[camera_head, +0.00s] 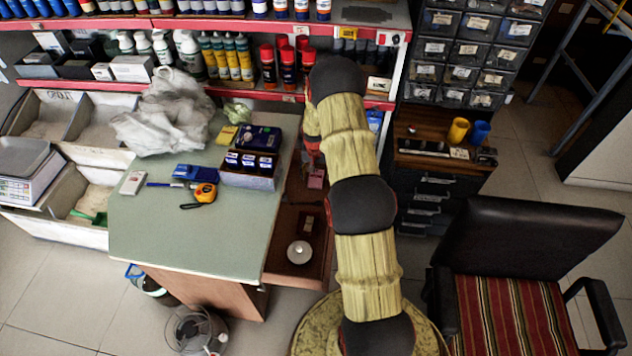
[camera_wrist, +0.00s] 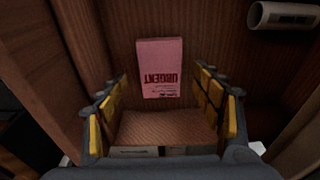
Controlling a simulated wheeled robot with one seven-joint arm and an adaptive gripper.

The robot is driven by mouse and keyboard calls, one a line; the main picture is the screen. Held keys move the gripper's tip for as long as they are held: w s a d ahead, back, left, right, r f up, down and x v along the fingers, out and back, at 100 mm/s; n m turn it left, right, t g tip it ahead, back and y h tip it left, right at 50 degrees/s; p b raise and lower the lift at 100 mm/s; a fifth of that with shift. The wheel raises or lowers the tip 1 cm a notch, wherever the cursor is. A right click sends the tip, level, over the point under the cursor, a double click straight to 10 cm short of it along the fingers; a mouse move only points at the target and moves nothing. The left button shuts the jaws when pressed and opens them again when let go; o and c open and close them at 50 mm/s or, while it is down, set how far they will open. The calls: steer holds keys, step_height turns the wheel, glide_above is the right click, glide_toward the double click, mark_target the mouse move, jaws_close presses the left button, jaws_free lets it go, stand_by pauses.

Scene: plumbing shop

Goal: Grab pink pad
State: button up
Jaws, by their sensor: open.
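The pink pad (camera_wrist: 158,68) shows upside-down "URGENT" lettering in the wrist view. It lies on a brown wooden surface, which looks like the inside of the open drawer. In the head view the pad (camera_head: 316,179) is a small pink patch beside my arm. My gripper (camera_wrist: 163,112) is open, with its yellow-padded fingers spread left and right. The pad appears beyond the fingertips, between their lines, and nothing is held.
The open drawer (camera_head: 268,262) holds a round white item (camera_head: 299,252). Drawer walls stand close on both sides of my gripper. A pale cylinder (camera_wrist: 285,15) is at the upper right. The green-topped desk (camera_head: 190,240) is left of my arm; a chair (camera_head: 520,245) is right.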

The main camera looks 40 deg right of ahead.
mark_target(316, 179)
step_height(316, 179, down, 3)
steer(key=shift+w+d+r+b, duration=0.15)
steer(key=shift+r+b, duration=0.05)
steer(key=shift+b, duration=0.1)
steer(key=shift+r, duration=0.1)
steer(key=c, duration=1.2)
steer(key=shift+c, duration=0.3)
